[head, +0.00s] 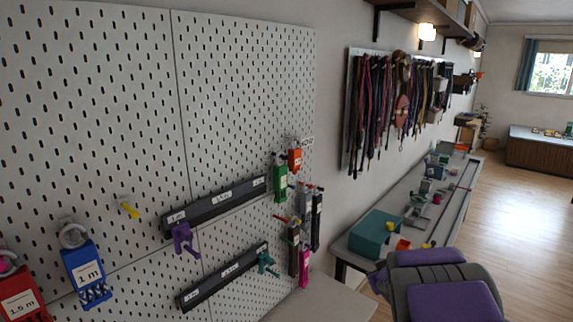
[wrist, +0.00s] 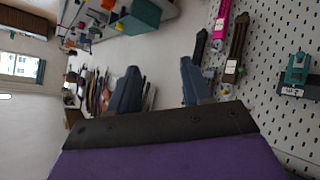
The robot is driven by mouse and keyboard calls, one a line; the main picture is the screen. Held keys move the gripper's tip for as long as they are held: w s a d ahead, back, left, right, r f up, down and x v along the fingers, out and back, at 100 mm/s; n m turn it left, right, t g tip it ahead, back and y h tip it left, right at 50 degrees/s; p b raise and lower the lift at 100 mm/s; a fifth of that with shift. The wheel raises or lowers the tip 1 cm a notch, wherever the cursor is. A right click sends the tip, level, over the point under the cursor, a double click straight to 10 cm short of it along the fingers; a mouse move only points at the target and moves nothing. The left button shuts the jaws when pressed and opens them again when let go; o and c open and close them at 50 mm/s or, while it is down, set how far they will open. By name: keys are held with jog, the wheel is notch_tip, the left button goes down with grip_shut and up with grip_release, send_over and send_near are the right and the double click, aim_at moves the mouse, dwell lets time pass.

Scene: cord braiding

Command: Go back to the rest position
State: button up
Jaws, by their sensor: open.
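My gripper (wrist: 160,84) shows in the wrist view with its two blue-grey fingers spread apart and nothing between them. Its dark edge and purple body fill the bottom of that view. The view is turned sideways, with the pegboard (wrist: 288,40) along the right. The fingers look apart from the board and its hanging items. In the head view, a purple and grey part of my arm shows at the lower right, beside the workbench; the fingers cannot be made out there.
The pegboard (head: 90,90) at left holds two black label rails (head: 215,205), a blue 1 m tag (head: 83,270), a red 1.5 m tag (head: 20,297) and a green tag (head: 281,180). Cords (head: 375,110) hang farther back. A teal box (head: 376,233) stands on the bench. Open floor (head: 500,215) lies right.

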jog(key=s+r+m+g+h+b, duration=0.2)
jog(key=s+m+g, duration=0.25)
jog(key=s, duration=1.45)
jog(key=s+a+f+g+y, duration=0.1)
jog(key=s+a, duration=0.3)
jog(key=s, duration=0.6)
jog(key=s+a+g+y+b, duration=0.1)
jog(key=s+a+g, duration=0.3)
jog(key=s, duration=0.6)
jog(key=s+a+f+g+y+b, duration=0.1)
jog(key=s+a+g, duration=0.2)
jog(key=s, duration=0.7)
jog(key=shift+a+f+n+y, duration=0.35)
jog(key=shift+a+n, duration=0.1)
jog(key=shift+a, duration=0.55)
